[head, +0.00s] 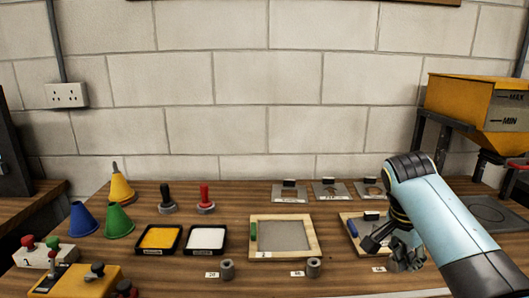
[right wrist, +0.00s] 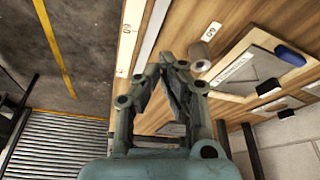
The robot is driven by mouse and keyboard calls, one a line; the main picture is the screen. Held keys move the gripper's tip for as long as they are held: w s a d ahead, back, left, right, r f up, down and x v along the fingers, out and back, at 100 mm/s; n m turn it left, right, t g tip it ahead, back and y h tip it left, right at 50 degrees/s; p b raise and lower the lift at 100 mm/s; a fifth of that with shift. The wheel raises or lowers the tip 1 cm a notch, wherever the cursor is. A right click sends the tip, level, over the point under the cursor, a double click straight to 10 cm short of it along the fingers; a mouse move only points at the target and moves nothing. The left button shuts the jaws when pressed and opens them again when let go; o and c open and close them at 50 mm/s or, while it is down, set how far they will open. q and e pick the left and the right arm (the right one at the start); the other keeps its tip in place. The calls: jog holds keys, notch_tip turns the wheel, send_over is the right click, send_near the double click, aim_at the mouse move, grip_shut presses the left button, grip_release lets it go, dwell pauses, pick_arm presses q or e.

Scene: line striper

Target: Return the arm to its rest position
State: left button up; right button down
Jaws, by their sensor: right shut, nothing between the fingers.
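My right gripper (head: 408,262) hangs at the end of my light-blue right arm, near the front right of the wooden table (head: 350,278). In the head view it covers part of a board (head: 352,222) with a blue block on it. The right wrist view shows the gripper's fingers (right wrist: 172,66) drawn together with nothing held, in front of the table's edge and the floor. My left gripper is in neither view.
A sand-coloured tray (head: 280,235) with a green block stands mid-table. Yellow and white trays (head: 158,239) (head: 206,239), cones (head: 119,221) and control boxes (head: 78,282) stand left. A yellow hopper (head: 462,98) stands right.

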jog(key=s+f+n+t+y, duration=0.2)
jog(key=s+n, duration=0.8)
jog(key=s, duration=1.3)
jog(key=s+a+r+n, duration=0.2)
jog(key=s+r+n, duration=0.25)
jog(key=s, duration=0.35)
notch_tip(320, 180, down, 32)
jog(key=d+b, duration=0.2)
jog(key=b, duration=0.6)
pick_arm(q)
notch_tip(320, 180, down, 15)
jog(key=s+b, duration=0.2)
jog(key=b, duration=0.5)
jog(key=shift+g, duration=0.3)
pick_arm(e)
jog(key=s+f+g, duration=0.1)
jog(key=s+f, duration=0.9)
jog(key=f, duration=0.2)
jog(key=s+d+f+g, duration=0.1)
jog(key=s+f, duration=0.8)
jog(key=f, duration=0.4)
jog(key=shift+s+d+f+m+y, duration=0.15)
jog(key=shift+s+f+m+y, duration=0.15)
jog(key=shift+s+m, duration=0.1)
